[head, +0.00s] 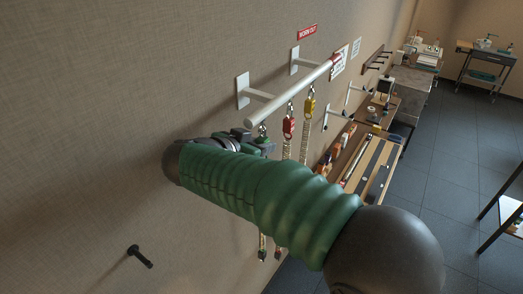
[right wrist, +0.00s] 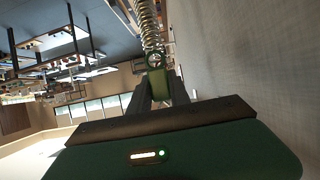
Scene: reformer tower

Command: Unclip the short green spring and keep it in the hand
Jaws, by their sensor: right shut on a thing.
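The green spring shows in the right wrist view as a pale metal coil (right wrist: 150,25), with a ring and a green clip body (right wrist: 158,84) at its near end. My right gripper (right wrist: 160,92) is shut on this green clip body. In the head view my right gripper (head: 252,143) is just below the near end of the white wall rail (head: 290,97), and the spring is mostly hidden behind my green arm. A small hook (head: 262,130) shows above the jaws; I cannot tell whether it still touches the rail. My left gripper is not in view.
A red-clipped spring (head: 289,127) and a yellow-clipped spring (head: 309,106) hang from the rail close beside my right gripper. A red "WORN OUT" sign (head: 307,32) is above. A black peg (head: 139,256) sticks out of the wall at lower left. A bench (head: 372,165) stands beyond.

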